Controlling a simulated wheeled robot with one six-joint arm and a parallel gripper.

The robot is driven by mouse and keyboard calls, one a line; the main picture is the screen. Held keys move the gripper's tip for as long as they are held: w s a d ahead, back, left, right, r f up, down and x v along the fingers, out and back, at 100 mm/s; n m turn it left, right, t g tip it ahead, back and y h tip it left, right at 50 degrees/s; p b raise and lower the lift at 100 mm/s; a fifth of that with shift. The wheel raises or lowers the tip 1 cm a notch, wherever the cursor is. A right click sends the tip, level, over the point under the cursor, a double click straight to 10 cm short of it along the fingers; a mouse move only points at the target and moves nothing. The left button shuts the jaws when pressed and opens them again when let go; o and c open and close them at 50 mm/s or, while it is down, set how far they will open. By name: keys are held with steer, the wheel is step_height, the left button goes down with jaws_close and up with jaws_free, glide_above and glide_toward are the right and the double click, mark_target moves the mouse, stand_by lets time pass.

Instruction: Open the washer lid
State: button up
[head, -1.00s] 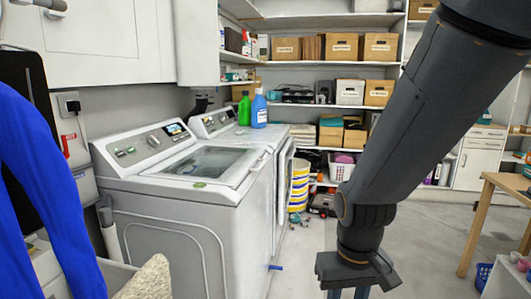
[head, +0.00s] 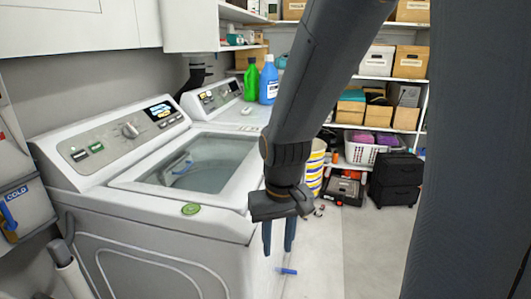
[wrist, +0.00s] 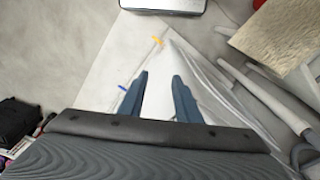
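The washer (head: 160,235) is a white top-loader at the left in the head view. Its lid (head: 205,160) has a dark glass window and lies closed on top. A green round sticker (head: 191,209) sits near the lid's front edge. My gripper (head: 279,235) points down beside the washer's front right corner, at about the height of its top edge. In the wrist view my gripper (wrist: 160,85) shows two blue fingers spread apart with nothing between them. Whether it touches the washer is not clear.
A second white machine (head: 235,115) stands behind, with a green bottle (head: 250,80) and a blue bottle (head: 268,80) on it. Shelves with boxes (head: 410,62) line the back. A black case (head: 395,178) stands on the floor.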

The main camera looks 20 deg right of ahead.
steer(key=w+d+r+m+t+p, duration=0.15)
steer(key=w+d+r, duration=0.25)
steer(key=w, duration=0.5)
steer(key=w+d+r+m+t+p, duration=0.1)
steer(key=w+d+r+m+p, duration=0.25)
steer(key=w, duration=0.65)
steer(key=w+d+r+m+t+p, duration=0.1)
steer(key=w+d+r+t, duration=0.1)
steer(key=w+d+r, duration=0.5)
steer(key=shift+h, duration=0.4)
steer(key=shift+a+p+x, duration=0.2)
steer(key=shift+a+x, duration=0.05)
steer(key=shift+x, duration=1.5)
steer(key=shift+a+p+x, duration=0.15)
steer(key=shift+a+x, duration=0.1)
steer(key=shift+x, duration=1.5)
steer(key=shift+a+p+x, duration=0.2)
steer(key=shift+a+x, duration=0.05)
steer(key=shift+x, duration=1.55)
jaws_close()
